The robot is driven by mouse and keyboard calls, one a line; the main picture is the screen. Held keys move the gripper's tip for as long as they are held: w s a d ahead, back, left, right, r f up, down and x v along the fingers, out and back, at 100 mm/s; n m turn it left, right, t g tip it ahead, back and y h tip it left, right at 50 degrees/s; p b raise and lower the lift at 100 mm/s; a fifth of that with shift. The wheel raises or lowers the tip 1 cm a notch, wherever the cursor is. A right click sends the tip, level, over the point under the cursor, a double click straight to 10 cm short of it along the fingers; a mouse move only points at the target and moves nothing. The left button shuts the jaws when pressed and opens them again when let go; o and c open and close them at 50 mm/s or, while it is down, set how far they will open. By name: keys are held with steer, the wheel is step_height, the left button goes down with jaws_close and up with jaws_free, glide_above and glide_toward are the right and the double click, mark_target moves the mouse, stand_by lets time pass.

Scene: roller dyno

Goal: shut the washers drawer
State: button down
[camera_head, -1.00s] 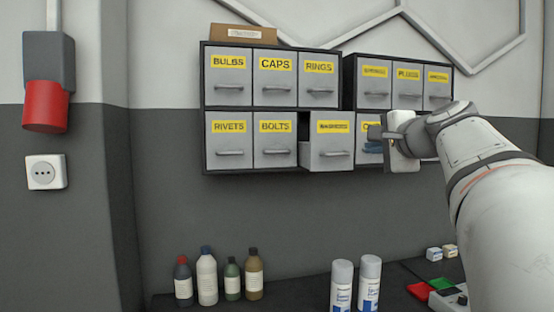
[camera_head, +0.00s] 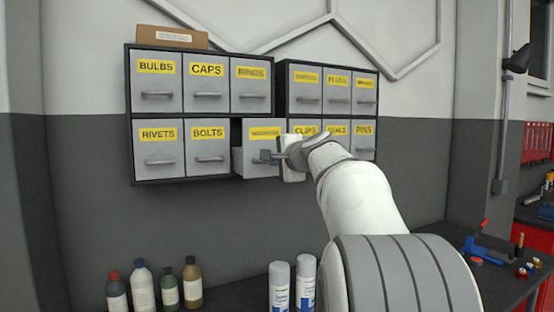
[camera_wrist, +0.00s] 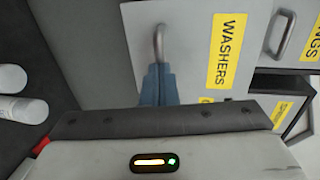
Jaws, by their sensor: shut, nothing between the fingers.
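The washers drawer (camera_head: 250,136) is a grey front with a yellow label, in the bottom row of the left cabinet (camera_head: 200,115). It stands pulled out, forward of its neighbours. My gripper (camera_head: 262,157) is at the lower right part of its front, partly covering it. In the wrist view the drawer front (camera_wrist: 190,50) lies sideways with its label and metal handle (camera_wrist: 159,42). My shut blue fingers (camera_wrist: 158,85) hold nothing and are close to the handle's end; I cannot tell whether they touch it.
A second drawer cabinet (camera_head: 331,102) hangs to the right, partly behind my arm. A cardboard box (camera_head: 172,36) lies on top of the left cabinet. Bottles (camera_head: 144,287) and spray cans (camera_head: 279,287) stand on the worktop below. The wall left of the cabinets is clear.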

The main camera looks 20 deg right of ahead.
steer(key=w+p, duration=0.4)
steer(key=w, duration=0.6)
steer(key=shift+w+a+r, duration=0.1)
steer(key=shift+w+a, duration=0.05)
steer(key=shift+w, duration=0.25)
steer(key=shift+s, duration=0.1)
steer(key=shift+s, duration=0.1)
steer(key=s+r+b, duration=0.2)
steer(key=s+b, duration=0.2)
steer(key=s, duration=0.9)
steer(key=shift+s+d+r, duration=0.2)
steer(key=shift+s+r, duration=0.05)
steer(key=shift+r, duration=0.1)
